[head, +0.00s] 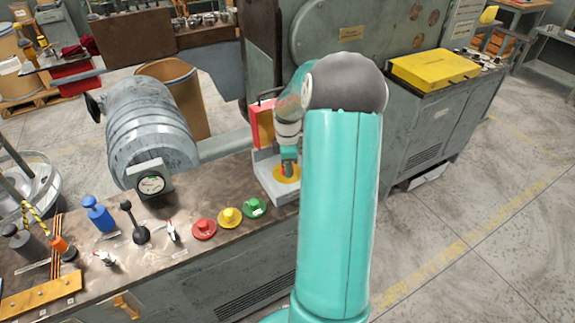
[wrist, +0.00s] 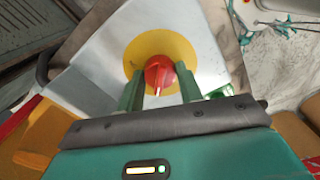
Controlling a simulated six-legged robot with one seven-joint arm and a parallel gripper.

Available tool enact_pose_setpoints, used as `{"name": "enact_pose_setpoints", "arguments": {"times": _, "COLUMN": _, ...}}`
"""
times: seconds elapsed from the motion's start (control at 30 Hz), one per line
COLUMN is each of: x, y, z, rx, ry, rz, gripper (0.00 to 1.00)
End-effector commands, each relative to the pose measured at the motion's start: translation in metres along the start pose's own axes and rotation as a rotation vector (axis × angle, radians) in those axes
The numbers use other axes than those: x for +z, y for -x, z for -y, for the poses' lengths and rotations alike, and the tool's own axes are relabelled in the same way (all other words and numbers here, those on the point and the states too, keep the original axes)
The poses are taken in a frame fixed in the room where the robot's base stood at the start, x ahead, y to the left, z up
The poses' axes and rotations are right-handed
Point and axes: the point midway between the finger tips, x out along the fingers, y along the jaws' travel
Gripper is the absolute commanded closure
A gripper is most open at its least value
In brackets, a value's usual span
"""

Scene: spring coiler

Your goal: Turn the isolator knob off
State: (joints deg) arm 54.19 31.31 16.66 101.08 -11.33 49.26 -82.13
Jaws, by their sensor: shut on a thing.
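The isolator knob (wrist: 158,72) is red with a pale pointer mark, on a round yellow plate (wrist: 143,48) fixed to a light grey box (wrist: 95,50). In the head view the yellow plate (head: 287,176) shows on the grey box (head: 268,183) at the bench's right end, and the knob is hidden by my gripper. My gripper (wrist: 160,88) has its two green fingers on either side of the knob, shut on it. In the head view my gripper (head: 289,160) reaches down to the plate.
Red (head: 204,229), yellow (head: 229,217) and green (head: 253,207) buttons stand left of the box. A black-knobbed lever (head: 134,222) and blue-handled control (head: 98,213) are farther left. A red panel (head: 262,125) stands behind the box.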

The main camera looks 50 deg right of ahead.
Motion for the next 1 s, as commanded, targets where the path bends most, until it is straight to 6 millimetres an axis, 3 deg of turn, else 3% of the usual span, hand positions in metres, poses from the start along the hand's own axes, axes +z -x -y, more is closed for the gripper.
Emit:
{"name": "enact_pose_setpoints", "arguments": {"times": 0.47, "x": -0.0008, "y": 0.0012, "z": -0.0009, "rx": 0.003, "ry": 0.02, "rz": 0.0, "gripper": 0.87}}
{"name": "enact_pose_setpoints", "arguments": {"times": 0.5, "x": -0.0008, "y": 0.0012, "z": -0.0009, "rx": 0.003, "ry": 0.02, "rz": 0.0, "gripper": 0.62}}
{"name": "enact_pose_setpoints", "arguments": {"times": 0.6, "x": -0.0007, "y": 0.001, "z": -0.0008, "rx": 0.003, "ry": 0.019, "rz": 0.0, "gripper": 0.43}}
{"name": "enact_pose_setpoints", "arguments": {"times": 1.0, "x": -0.0003, "y": 0.0071, "z": -0.0007, "rx": 0.003, "ry": 0.018, "rz": 0.001, "gripper": 0.42}}
